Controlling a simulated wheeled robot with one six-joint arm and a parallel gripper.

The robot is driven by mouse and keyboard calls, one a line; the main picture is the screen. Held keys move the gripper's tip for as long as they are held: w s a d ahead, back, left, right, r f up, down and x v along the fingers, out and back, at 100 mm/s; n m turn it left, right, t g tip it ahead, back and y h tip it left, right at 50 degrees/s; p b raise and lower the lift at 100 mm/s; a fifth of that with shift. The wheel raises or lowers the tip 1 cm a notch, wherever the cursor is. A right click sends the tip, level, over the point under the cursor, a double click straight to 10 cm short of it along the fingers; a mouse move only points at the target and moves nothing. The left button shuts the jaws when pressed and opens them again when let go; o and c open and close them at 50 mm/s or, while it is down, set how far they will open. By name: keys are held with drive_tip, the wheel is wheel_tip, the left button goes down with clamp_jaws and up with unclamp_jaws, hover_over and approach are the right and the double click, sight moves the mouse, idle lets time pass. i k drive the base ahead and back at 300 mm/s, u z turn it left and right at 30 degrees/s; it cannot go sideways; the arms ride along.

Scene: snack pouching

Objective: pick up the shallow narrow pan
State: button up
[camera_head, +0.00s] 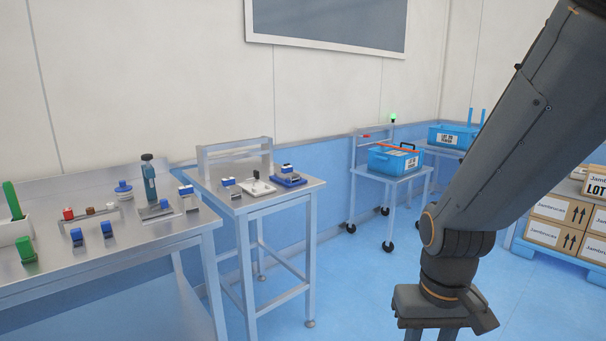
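No object is clearly recognisable as the shallow narrow pan at this distance. On the small middle table (273,202) lie a flat white dish-like piece (262,190) with a dark upright part, and a low blue tray-like piece (298,181) with a small block on it; either could be a pan, but I cannot tell. My gripper (432,336) hangs at the bottom right, in front of open floor and well apart from the tables. Its fingertips are cut off by the lower edge, so its opening is unclear.
The left steel bench (150,238) holds a narrow rack (92,217), blue and green blocks and a stamp-like tool (149,182). Blue crates (393,160) stand on carts behind. Stacked cartons (560,208) are at the right. Blue floor between is clear.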

sight(287, 172)
drive_tip(key=z, duration=0.55)
drive_tip(key=i, duration=1.9)
drive_tip(key=u, duration=0.85)
drive_tip(key=i, duration=0.7)
drive_tip(key=u, duration=0.85)
